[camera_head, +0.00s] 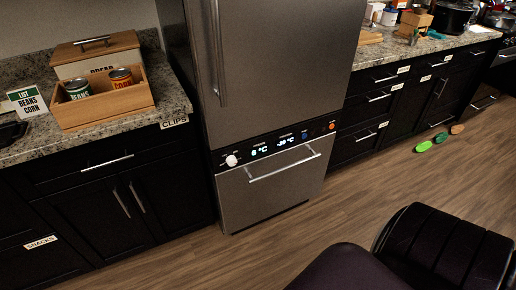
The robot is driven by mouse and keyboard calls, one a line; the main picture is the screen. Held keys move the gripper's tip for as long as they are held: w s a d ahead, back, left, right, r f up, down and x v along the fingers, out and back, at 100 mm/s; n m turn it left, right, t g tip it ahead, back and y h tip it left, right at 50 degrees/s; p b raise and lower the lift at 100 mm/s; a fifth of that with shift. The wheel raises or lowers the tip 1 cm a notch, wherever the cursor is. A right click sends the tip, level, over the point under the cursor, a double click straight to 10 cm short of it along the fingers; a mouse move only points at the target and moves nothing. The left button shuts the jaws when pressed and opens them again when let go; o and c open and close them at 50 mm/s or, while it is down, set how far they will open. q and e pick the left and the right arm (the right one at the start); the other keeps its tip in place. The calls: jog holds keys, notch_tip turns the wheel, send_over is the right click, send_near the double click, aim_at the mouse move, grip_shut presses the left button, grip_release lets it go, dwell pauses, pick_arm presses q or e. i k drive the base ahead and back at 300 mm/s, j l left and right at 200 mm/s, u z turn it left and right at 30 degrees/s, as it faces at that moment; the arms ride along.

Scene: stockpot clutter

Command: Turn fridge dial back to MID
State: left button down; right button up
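The fridge (275,70) stands in the middle of the view, a tall steel body with a black control strip (268,152) between its upper door and its lower drawer. A white round dial (231,160) sits at the left end of the strip. The marks around the dial are too small to read. Lit displays beside it appear to show 6 °C (260,150) and about -20 °C (286,140). A blue button (304,135) and an orange button (332,126) are at the right end. Neither of my grippers is in view.
On the left counter (165,108) stand a bread box (98,55), a wooden tray (105,112) with two cans, and a list card (27,101). The right counter holds a dark pot (452,18) and clutter. Green and tan items lie on the floor at right. The floor before the fridge is clear.

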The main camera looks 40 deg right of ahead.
aim_at(231, 160)
jog(key=z, duration=1.45)
jog(key=k, duration=0.05)
